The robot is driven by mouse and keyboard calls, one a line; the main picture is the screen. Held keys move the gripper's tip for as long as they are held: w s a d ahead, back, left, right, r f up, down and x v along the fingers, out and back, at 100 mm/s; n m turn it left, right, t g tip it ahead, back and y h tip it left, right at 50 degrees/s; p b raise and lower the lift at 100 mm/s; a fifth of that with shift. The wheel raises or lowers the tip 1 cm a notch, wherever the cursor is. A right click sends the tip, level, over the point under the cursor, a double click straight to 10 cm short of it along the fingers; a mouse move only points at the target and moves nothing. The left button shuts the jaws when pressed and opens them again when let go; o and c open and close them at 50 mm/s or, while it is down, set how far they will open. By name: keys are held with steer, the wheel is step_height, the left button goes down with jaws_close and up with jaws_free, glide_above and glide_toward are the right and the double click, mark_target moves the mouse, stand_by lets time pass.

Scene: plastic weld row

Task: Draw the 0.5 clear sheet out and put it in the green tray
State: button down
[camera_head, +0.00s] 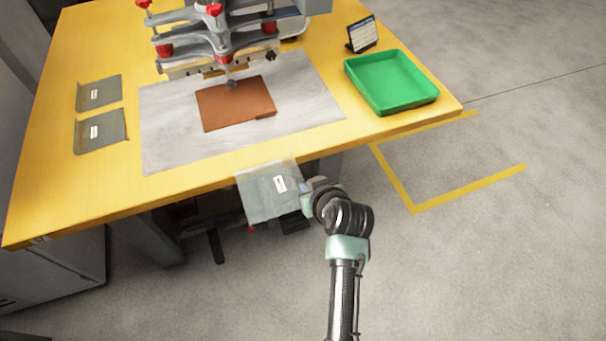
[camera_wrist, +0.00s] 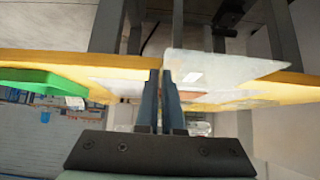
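A clear greyish sheet (camera_head: 262,201) with a small white label hangs at the table's front edge, held by my gripper (camera_head: 304,196) at its right side. In the wrist view the sheet (camera_wrist: 222,67) comes out from between the closed fingers of my gripper (camera_wrist: 170,78). The label is too small to read. The green tray (camera_head: 392,82) is empty on the table's right end; it also shows at the left of the wrist view (camera_wrist: 42,77). Two similar labelled sheets lie at the table's left, a rear one (camera_head: 97,94) and a front one (camera_head: 92,133).
A press with red knobs (camera_head: 215,42) stands at the table's back over a pale mat (camera_head: 170,125) and a brown plate (camera_head: 235,103). A small sign (camera_head: 362,35) stands behind the tray. The yellow table (camera_head: 45,185) has bare room at its front left.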

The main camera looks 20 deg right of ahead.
steer(key=s+p, duration=0.2)
steer(key=s, duration=0.7)
steer(key=shift+d, duration=0.15)
